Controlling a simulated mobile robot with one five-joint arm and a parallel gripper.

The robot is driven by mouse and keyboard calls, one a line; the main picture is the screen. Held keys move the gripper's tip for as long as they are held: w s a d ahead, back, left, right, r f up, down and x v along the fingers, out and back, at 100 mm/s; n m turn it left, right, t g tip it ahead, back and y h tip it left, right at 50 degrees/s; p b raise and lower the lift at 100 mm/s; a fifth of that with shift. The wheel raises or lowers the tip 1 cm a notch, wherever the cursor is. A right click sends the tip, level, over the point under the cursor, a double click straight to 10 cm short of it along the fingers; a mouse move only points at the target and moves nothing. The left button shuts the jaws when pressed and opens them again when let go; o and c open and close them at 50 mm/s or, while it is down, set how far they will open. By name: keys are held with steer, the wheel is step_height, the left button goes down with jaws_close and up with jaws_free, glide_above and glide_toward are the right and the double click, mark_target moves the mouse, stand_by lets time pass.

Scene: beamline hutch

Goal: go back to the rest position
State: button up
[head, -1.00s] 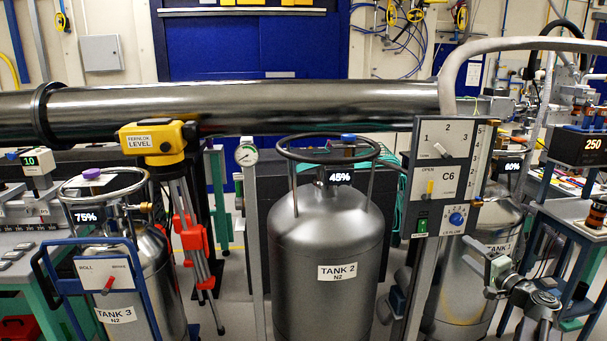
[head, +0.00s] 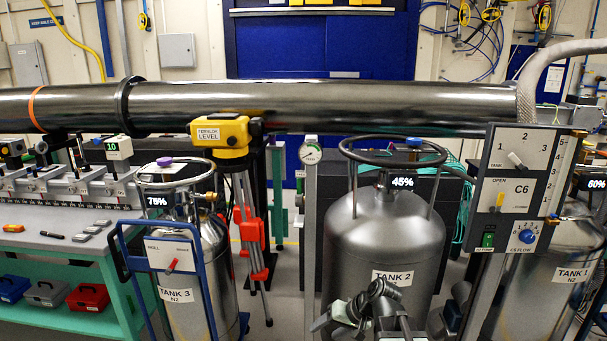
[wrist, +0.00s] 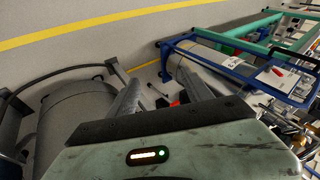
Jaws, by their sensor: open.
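My gripper (head: 322,318) is at the bottom of the head view, in front of the lower left part of the silver TANK 2 (head: 375,240). In the wrist view my gripper (wrist: 160,92) has its two dark fingers spread apart with nothing between them. Its grey-green housing with a lit indicator fills the bottom of that view. The head view cannot show whether the gripper touches the tank.
TANK 3 (head: 203,295) stands left with a blue-framed panel (head: 172,255). TANK 1 (head: 535,300) stands right, behind the C6 panel (head: 520,188). A yellow level (head: 222,135) on a red tripod stands behind. A bench (head: 60,240) is far left.

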steer(key=s+d+f+g+h, duration=0.3)
steer(key=s+d+f+h, duration=0.25)
steer(key=s+d, duration=0.4)
step_height(320, 180, up, 18)
steer(key=p, duration=1.6)
steer(key=shift+w+d+f+h+p, duration=0.15)
steer(key=shift+f+h+p, duration=0.1)
steer(key=shift+h+p, duration=0.1)
steer(key=shift+c, duration=0.3)
